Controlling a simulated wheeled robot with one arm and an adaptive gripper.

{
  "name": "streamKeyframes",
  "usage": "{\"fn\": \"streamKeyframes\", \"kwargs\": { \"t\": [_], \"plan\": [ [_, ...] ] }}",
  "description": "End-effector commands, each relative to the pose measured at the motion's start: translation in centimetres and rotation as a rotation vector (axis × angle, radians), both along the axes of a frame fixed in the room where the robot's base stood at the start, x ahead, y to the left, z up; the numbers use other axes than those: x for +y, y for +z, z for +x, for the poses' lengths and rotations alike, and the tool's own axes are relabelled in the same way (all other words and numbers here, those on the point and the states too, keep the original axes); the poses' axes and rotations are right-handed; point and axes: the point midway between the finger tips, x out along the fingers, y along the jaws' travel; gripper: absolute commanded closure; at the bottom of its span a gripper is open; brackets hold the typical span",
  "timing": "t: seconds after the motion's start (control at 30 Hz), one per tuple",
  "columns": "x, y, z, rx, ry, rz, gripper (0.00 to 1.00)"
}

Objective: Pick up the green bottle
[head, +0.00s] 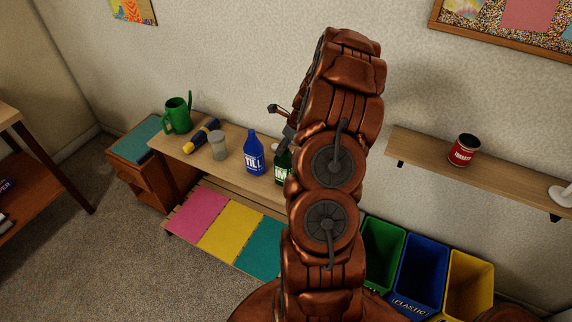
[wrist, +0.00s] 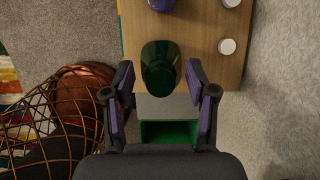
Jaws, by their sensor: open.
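The green bottle (head: 282,167) stands on the wooden shelf, right of the blue bottle (head: 254,155). My arm hides part of it in the head view. In the wrist view the green bottle (wrist: 160,65) is dark and lies ahead of and partly between the fingertips of my gripper (wrist: 158,80). My gripper is open, with a finger on each side and a gap showing beside the bottle. I cannot tell how far its tips are above or along the bottle.
On the shelf (wrist: 205,75) are white round items (wrist: 228,46) right of the bottle. A green bin (wrist: 168,132) is below; a wire basket (wrist: 45,120) is at left.

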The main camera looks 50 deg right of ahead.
Motion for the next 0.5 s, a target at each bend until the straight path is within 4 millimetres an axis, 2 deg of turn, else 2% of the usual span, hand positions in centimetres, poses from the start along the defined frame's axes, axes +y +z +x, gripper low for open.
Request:
{"fn": "streamKeyframes", "kwargs": {
  "t": [0.17,0.5],
  "plan": [
    [-0.03,0.01,0.01,-0.001,0.0,-0.001,0.43],
    [-0.04,0.04,0.0,-0.001,0.0,-0.001,0.78]
  ]
}}
